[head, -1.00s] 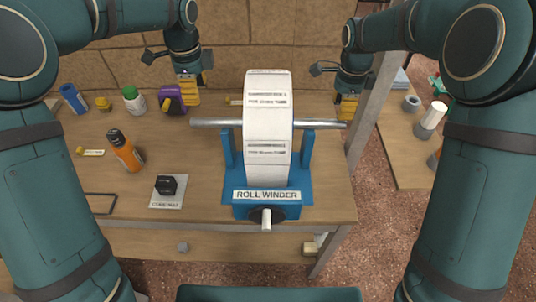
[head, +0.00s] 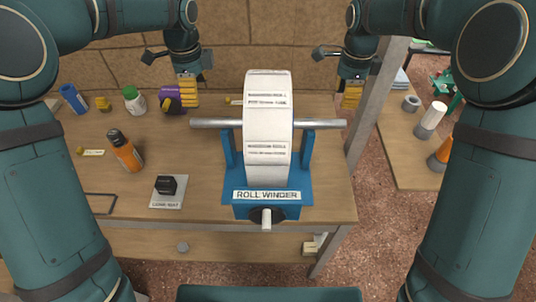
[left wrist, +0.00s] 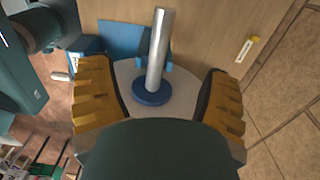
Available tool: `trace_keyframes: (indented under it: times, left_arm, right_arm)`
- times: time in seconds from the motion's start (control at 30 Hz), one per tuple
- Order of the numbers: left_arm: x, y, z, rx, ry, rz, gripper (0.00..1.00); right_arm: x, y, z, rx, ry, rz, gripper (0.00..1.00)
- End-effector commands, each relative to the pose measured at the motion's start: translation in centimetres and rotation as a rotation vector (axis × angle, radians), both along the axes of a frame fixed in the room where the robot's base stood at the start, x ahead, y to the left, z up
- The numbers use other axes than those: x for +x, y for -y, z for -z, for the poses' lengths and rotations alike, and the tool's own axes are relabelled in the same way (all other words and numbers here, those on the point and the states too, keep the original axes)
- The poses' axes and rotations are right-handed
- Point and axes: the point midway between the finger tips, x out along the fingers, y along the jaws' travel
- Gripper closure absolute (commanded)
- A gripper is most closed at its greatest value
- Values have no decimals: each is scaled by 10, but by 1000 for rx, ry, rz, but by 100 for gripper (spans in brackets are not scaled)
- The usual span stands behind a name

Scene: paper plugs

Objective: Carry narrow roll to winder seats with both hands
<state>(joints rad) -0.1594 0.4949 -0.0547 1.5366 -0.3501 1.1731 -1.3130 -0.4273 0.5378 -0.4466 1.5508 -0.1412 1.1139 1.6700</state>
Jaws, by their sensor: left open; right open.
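The narrow roll (head: 266,115) is a white printed paper roll on a metal shaft (head: 215,123). The shaft rests across the two blue uprights of the roll winder (head: 230,190), with the roll between them. My left gripper (head: 188,104) is open, behind the shaft's left end. My right gripper (head: 351,106) is open, near the shaft's right end and a little behind it. In the left wrist view, the open yellow fingers stand on either side of the shaft (left wrist: 158,50), apart from it. A blue collar (left wrist: 152,88) and the pale roll face show there too.
On the table, a purple tape measure (head: 171,100), a green-capped bottle (head: 133,100), an orange bottle (head: 125,150) and a black-knobbed block (head: 166,186) stand left of the winder. A side table (head: 405,165) at right holds small rolls. A wall stands behind.

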Motion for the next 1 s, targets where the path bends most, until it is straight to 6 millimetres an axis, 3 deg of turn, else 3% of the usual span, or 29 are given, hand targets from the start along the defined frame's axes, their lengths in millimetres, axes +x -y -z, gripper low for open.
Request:
trace_keyframes:
  times: [1.0]
  left_arm:
    - [0,0,-69,0,1,0,22]
  right_arm:
    - [0,0,-65,0,0,0,62]
